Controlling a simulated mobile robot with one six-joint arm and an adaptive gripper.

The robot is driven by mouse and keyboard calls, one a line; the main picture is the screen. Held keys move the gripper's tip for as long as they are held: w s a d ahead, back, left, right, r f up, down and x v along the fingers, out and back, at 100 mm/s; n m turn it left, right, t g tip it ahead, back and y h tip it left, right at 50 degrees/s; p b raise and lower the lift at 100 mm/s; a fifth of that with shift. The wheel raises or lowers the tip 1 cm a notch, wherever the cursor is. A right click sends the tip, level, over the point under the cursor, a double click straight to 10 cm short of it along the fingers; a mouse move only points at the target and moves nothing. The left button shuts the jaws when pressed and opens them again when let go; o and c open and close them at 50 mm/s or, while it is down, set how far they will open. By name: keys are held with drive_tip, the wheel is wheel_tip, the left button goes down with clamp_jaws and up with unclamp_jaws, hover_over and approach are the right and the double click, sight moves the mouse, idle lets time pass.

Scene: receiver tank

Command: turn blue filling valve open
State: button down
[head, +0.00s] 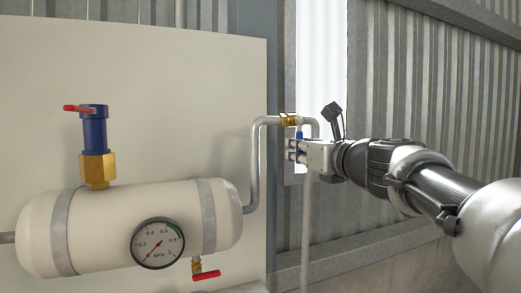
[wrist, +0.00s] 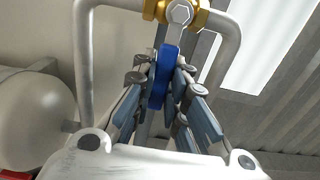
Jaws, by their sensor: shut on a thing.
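The blue filling valve has a brass body (head: 289,120) set in a grey pipe to the right of the tank. Its blue handle (wrist: 162,78) hangs down from the brass body in the wrist view, roughly at right angles to the pipe run there. In the head view only a small piece of the blue handle (head: 299,135) shows above my gripper. My gripper (wrist: 161,82) is shut on the blue handle, with one finger on each side of it. The fingertips hide part of the handle.
A white receiver tank (head: 110,225) with a pressure gauge (head: 158,243) stands at the left. A red-handled drain valve (head: 206,275) is below it, and a blue and brass safety valve (head: 95,140) is on top. The grey pipe (head: 253,165) bends close to my gripper.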

drive_tip(key=shift+r, duration=0.1)
drive_tip(key=shift+s+a+r+m+p, duration=0.2)
drive_tip(key=shift+a+m+p, duration=0.3)
drive_tip(key=shift+m+p, duration=0.35)
drive_tip(key=shift+s+a+r+m+p, duration=0.15)
drive_tip(key=shift+a+m+p, duration=0.4)
drive_tip(key=shift+m, duration=0.55)
drive_tip(key=shift+s+a+r+m+p, duration=0.15)
drive_tip(key=shift+a+m+p, duration=0.25)
drive_tip(key=shift+m+p, duration=0.5)
drive_tip(key=c, duration=1.6)
unclamp_jaws()
drive_tip(key=shift+f, duration=0.1)
drive_tip(key=shift+s, duration=0.1)
drive_tip(key=v, duration=1.2)
